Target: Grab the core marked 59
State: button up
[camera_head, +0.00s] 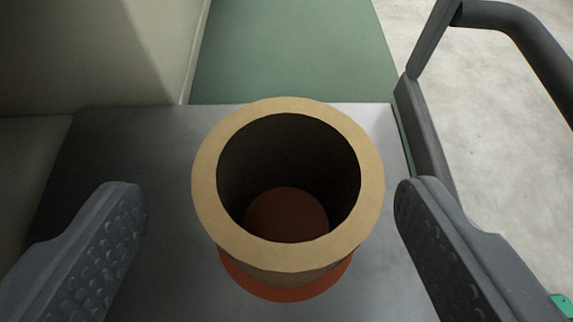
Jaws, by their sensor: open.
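A tan cardboard core (207,185) stands upright on a dark grey metal surface, seen from above into its open top. A reddish-brown disc (285,290) shows under its near edge, and the same colour shows through its bore. No number is visible on the core from this view. My gripper (272,205) is open, with one dark ridged finger to the left of the core and one to the right. Gaps show between both fingers and the core in the picture, and nothing is held.
The grey metal surface (110,150) has its far edge just behind the core. A green floor area (290,50) lies beyond it. A dark tubular rail (520,30) rises at the right. A pale wall or panel (90,50) stands at the left. Pale concrete floor (480,110) shows at the right.

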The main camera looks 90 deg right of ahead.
aim_at(284, 152)
jog(key=x, duration=0.2)
jog(key=b+x, duration=0.1)
jog(key=shift+s+d+f, duration=0.1)
jog(key=shift+s+d, duration=0.15)
jog(key=shift+s, duration=0.05)
jog(key=shift+d+f, duration=0.35)
jog(key=shift+d, duration=0.3)
jog(key=shift+c, duration=0.4)
jog(key=c, duration=1)
